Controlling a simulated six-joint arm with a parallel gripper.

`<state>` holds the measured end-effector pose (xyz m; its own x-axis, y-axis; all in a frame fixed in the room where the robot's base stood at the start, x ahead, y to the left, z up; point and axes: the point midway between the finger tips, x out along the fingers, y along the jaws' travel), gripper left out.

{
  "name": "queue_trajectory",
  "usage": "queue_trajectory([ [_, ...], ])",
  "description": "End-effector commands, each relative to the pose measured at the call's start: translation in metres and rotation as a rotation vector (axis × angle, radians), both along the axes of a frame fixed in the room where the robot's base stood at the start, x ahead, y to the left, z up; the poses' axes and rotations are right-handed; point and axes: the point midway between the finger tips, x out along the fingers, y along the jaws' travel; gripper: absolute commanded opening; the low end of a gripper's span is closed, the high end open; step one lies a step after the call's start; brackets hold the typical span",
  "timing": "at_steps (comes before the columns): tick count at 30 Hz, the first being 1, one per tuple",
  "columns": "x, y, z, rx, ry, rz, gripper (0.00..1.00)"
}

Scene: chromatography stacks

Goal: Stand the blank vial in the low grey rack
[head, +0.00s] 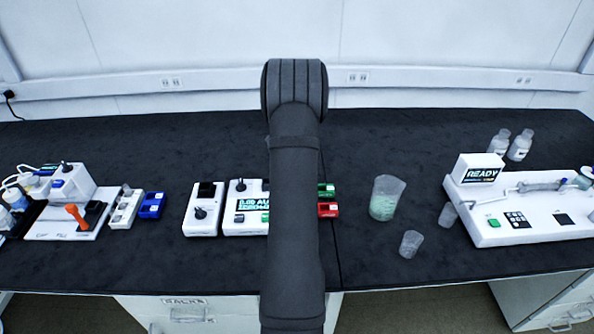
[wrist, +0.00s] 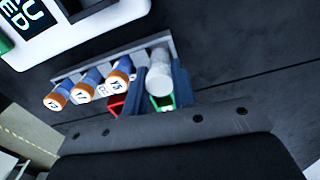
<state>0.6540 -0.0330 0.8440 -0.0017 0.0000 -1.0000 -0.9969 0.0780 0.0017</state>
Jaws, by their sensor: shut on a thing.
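The blank vial (wrist: 158,76), pale with a plain whitish cap, is between the fingers of my gripper (wrist: 160,92) in the wrist view. The gripper is shut on it. The low grey rack (wrist: 140,48) lies beneath, with several blue-bodied vials, orange-rimmed with numbered white caps (wrist: 84,92), in a row to the left of the blank vial. The blank vial is over or at the rack's right end; I cannot tell whether its base is seated. In the head view my arm hides the gripper, the rack and the vial.
A red bin (wrist: 117,102) and a green bin (wrist: 167,101) show near the fingers. In the head view a white device with a display (head: 247,205) stands left of my arm. A beaker (head: 386,198) and a smaller cup (head: 411,244) stand to the right.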

Motion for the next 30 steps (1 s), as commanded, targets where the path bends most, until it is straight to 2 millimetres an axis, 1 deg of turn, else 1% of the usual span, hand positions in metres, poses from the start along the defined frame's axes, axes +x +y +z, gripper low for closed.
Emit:
queue_trajectory([
  [30,0.000,0.000,-0.021,0.000,0.000,0.000,0.00],
])
